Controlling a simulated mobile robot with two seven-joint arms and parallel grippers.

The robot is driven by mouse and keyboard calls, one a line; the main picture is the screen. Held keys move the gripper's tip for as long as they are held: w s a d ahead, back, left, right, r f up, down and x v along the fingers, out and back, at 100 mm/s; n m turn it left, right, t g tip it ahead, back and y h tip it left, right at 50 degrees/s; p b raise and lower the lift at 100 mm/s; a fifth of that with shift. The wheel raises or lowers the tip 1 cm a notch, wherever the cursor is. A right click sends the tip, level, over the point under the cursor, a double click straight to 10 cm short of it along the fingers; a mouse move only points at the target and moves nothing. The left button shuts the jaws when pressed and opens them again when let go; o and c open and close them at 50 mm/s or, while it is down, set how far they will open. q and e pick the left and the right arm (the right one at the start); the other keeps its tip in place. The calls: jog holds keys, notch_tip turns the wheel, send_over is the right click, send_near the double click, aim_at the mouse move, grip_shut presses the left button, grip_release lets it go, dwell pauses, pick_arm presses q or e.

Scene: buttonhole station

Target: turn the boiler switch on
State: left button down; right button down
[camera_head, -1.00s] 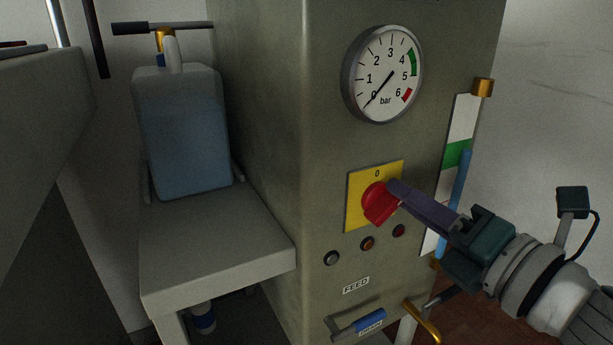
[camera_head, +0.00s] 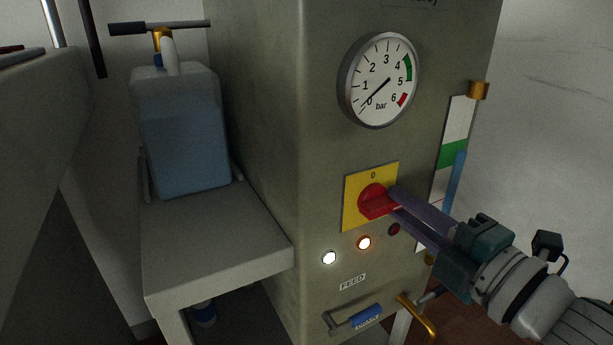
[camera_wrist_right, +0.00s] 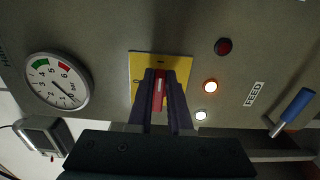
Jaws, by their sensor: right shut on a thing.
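The boiler switch is a red rotary knob (camera_head: 374,201) on a yellow plate (camera_head: 356,184) marked 0 at the top, on the front of the grey-green boiler. My right gripper (camera_head: 395,203) comes in from the right with its purple fingers on the knob. The right wrist view shows the fingers (camera_wrist_right: 160,88) on both sides of the red knob handle (camera_wrist_right: 159,90), closed on it. The knob handle points to the right in the head view. Below the plate, a white lamp (camera_head: 329,258) and an orange lamp (camera_head: 364,243) are lit. A red lamp (camera_head: 394,229) is dark. My left gripper does not show.
A pressure gauge (camera_head: 380,80) above the switch reads near 0 bar. A sight glass (camera_head: 455,150) stands at the right edge. A blue-handled FEED valve (camera_head: 366,316) and a brass pipe (camera_head: 417,316) are below. A water canister (camera_head: 184,135) sits on a grey stand (camera_head: 210,235) at left.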

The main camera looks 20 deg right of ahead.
dwell(0.4)
jog(key=c, duration=0.8)
grip_release()
jog(key=shift+c, duration=0.2)
jog(key=shift+s, duration=0.1)
jog(key=s+p, duration=0.2)
jog(key=s, duration=0.7)
jog(key=shift+s+d, duration=0.35)
jog(key=shift+d, duration=0.05)
